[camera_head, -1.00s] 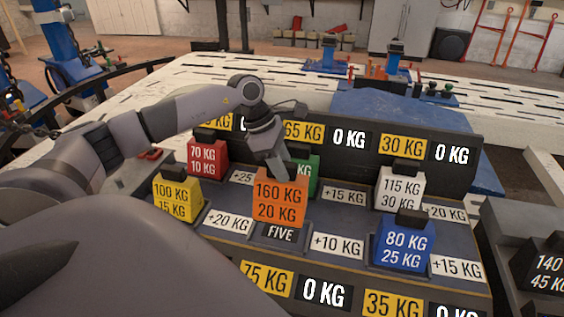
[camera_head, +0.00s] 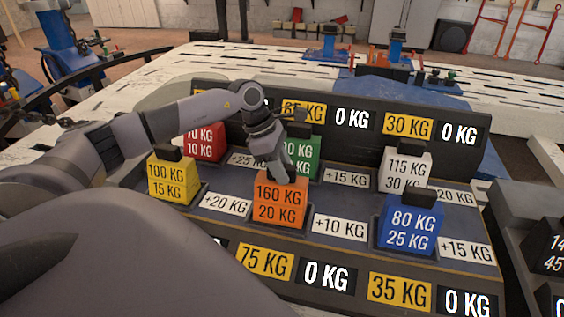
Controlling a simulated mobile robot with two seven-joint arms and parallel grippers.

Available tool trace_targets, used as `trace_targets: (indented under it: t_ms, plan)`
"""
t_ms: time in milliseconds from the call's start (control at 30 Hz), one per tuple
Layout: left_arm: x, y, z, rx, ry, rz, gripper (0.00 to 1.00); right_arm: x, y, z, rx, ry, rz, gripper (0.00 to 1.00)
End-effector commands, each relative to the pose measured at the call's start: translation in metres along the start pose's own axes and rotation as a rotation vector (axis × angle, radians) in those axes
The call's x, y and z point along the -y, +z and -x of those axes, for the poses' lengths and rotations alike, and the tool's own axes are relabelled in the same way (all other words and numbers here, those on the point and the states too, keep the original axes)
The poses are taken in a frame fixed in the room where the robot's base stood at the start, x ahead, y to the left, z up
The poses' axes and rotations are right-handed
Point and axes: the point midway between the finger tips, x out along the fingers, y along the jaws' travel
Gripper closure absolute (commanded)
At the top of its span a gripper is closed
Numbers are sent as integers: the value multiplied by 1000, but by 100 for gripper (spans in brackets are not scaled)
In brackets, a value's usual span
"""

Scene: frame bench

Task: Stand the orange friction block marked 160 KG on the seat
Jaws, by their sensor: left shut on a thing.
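The orange block (camera_head: 280,204), marked 160 KG and 20 KG, is upright at the front middle of the dark bench, between the +20 KG and +10 KG labels. My left gripper (camera_head: 283,174) is shut on its top from above. The block covers the seat's FIVE label, and a little of the dark seat's rim (camera_head: 307,227) shows beside its base. The block is at the seat, but I cannot tell whether its base touches. My right gripper is not in view.
A yellow block (camera_head: 171,181) stands left and a blue block (camera_head: 409,229) right. Behind are a red block (camera_head: 206,145), a green block (camera_head: 308,160), partly hidden by my gripper, and a white block (camera_head: 405,171). A dark board (camera_head: 368,125) with KG signs rises at the back.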

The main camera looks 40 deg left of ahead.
Motion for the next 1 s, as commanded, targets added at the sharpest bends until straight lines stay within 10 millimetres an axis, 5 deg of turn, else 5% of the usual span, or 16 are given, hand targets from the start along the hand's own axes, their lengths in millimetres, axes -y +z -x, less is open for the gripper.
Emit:
trace_targets:
  t_ms: [67,100,167,467,1000]
  plan:
    - [-1,1,2,4,3,-1,100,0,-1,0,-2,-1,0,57]
    - [-1,1,2,4,3,-1,54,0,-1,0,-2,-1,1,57]
    - [-1,1,2,4,3,0,37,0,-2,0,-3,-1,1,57]
    - [0,-1,1,-3,-2,1,37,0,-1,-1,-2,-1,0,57]
    - [0,1,70,1,2,-1,37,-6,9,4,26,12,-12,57]
